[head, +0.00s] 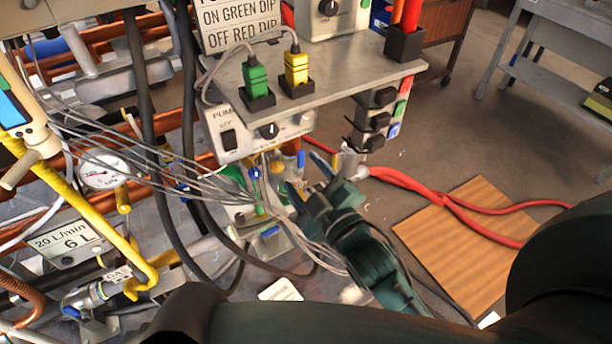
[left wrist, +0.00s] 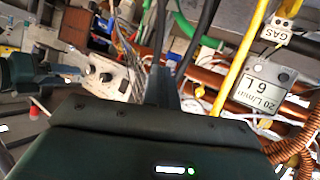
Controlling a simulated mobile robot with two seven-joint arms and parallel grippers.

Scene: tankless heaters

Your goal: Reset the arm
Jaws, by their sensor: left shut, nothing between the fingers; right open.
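My right gripper (head: 308,182) is dark green and shows in the middle of the head view. Its fingers are apart with nothing seen between them. They point up toward the pump panel, in front of thin grey wires and small valves. My left gripper (left wrist: 160,86) shows in the left wrist view, with its dark fingers together and empty. It points toward pipes and hoses. I cannot make it out in the head view, where large dark parts of my own arms fill the bottom edge.
A pump control box (head: 262,133) sits under a grey shelf (head: 345,85) holding green (head: 256,80) and yellow (head: 296,66) plugs. A pressure gauge (head: 103,171), yellow pipe (head: 95,225) and black hoses crowd the left.

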